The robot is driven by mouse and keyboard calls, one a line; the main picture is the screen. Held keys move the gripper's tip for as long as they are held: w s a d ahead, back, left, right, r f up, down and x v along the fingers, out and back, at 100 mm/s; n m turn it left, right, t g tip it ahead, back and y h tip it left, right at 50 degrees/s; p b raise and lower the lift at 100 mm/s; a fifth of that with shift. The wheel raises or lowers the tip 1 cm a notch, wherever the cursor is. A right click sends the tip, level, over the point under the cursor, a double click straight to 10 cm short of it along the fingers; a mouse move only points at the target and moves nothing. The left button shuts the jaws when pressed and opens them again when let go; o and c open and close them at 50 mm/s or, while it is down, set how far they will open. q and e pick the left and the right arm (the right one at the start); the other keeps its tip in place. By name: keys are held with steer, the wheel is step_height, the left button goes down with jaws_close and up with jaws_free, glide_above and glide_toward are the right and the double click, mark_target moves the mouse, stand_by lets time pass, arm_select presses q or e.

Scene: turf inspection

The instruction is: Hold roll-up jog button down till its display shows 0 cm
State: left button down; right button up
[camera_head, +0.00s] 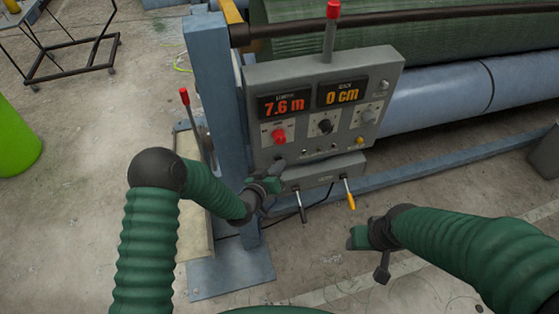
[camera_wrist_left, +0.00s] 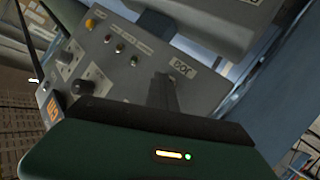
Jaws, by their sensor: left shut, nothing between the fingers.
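The grey control panel (camera_head: 290,150) carries two lit displays. The left display (camera_head: 284,104) reads 7.6 m and the right display (camera_head: 341,93) reads 0 cm. My left gripper (camera_head: 279,166) is shut and empty, with its tip at the panel's lower left. In the left wrist view, the shut fingers (camera_wrist_left: 163,92) point at the panel beside a label reading JOG (camera_wrist_left: 183,67). The jog button is hidden by the fingers, so I cannot tell whether it is pressed. My right gripper (camera_head: 357,238) hangs clear below and right of the panel; its jaw opening is unclear.
A red knob (camera_head: 279,136) and a black knob (camera_head: 325,126) sit below the displays. A black-handled lever (camera_head: 302,211) and a yellow-handled lever (camera_head: 350,200) stick out beneath the panel. A blue post (camera_head: 214,100) stands left, and a red-tipped lever (camera_head: 186,100) beside it.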

arm_select(q)
steer(key=shift+s, duration=0.1)
steer(key=shift+s+d, duration=0.25)
steer(key=shift+s, duration=0.55)
steer(key=s, duration=0.1)
steer(key=s+d, duration=0.1)
steer(key=s, duration=0.2)
steer(key=shift+s+d+p, duration=0.3)
steer(key=shift+s+p, duration=0.05)
steer(key=shift+p, duration=0.05)
steer(key=s+a+r+m+g+y, duration=0.1)
steer(key=s+a+r+g+y, duration=0.1)
steer(key=s+a+g, duration=0.3)
steer(key=s+a+r+m+g+y, duration=0.1)
steer(key=s+a+r+y, duration=0.2)
steer(key=a, duration=0.5)
steer(key=s+a+r+g, duration=0.2)
steer(key=s+a, duration=0.1)
steer(key=s, duration=0.4)
steer(key=s+a+r+n+g+y, duration=0.1)
steer(key=s+a+g, duration=0.1)
steer(key=s, duration=0.5)
steer(key=shift+s+a+r+n+g, duration=0.15)
steer(key=shift+a+r+n+g, duration=0.2)
steer(key=shift+a, duration=0.4)
